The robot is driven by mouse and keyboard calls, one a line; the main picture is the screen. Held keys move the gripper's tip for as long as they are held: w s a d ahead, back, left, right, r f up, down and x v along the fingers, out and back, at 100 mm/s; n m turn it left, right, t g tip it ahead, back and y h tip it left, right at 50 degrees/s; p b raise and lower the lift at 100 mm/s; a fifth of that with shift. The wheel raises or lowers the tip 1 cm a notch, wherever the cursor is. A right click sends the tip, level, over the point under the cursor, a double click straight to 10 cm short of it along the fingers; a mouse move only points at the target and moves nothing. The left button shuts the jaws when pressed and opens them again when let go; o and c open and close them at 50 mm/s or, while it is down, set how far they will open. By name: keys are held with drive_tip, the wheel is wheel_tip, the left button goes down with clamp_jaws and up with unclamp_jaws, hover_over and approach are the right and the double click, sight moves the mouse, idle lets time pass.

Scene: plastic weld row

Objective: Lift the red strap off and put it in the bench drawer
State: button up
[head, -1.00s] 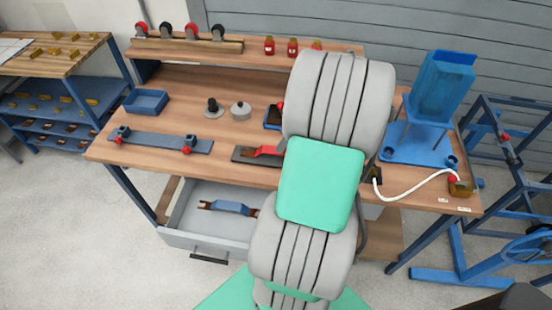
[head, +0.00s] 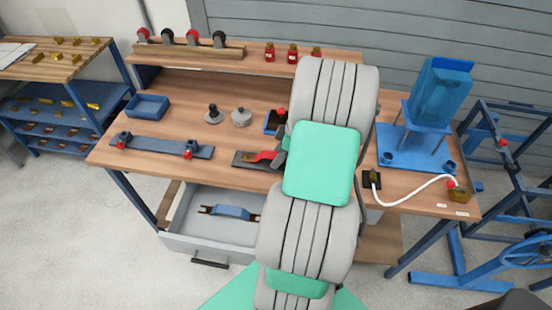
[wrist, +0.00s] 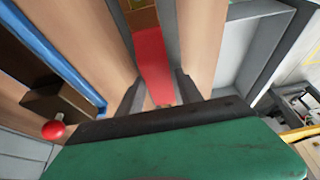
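The red strap (head: 263,156) lies on a dark plate (head: 242,158) on the bench top, its right end near my arm. In the wrist view the red strap (wrist: 153,62) runs away between the two fingers. My gripper (wrist: 160,93) is open, with a gap on either side of the strap. In the head view my arm hides most of the gripper. The bench drawer (head: 209,250) is pulled open below the bench top and holds a blue strap-like piece (head: 232,211). The drawer (wrist: 258,50) also shows at the right of the wrist view.
A blue-edged block with a red knob (head: 276,121) stands just behind the strap. A long grey bar with clamps (head: 160,145) lies to the left. A blue stand (head: 440,95) and white hose (head: 415,191) are at the right.

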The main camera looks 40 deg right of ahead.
sight(274, 155)
clamp_jaws()
drive_tip(key=shift+r, duration=0.1)
idle(0.4)
drive_tip(key=shift+r, duration=0.3)
wheel_tip(274, 155, up, 3)
drive_tip(key=shift+d+f, duration=0.1)
drive_tip(key=shift+f, duration=0.1)
drive_tip(key=s+a+r+b, duration=0.2)
drive_tip(key=s+r, duration=0.7)
drive_tip(key=s, duration=0.5)
drive_tip(key=shift+a+r, duration=0.15)
drive_tip(key=shift+r, duration=0.2)
drive_tip(key=shift+w, duration=0.1)
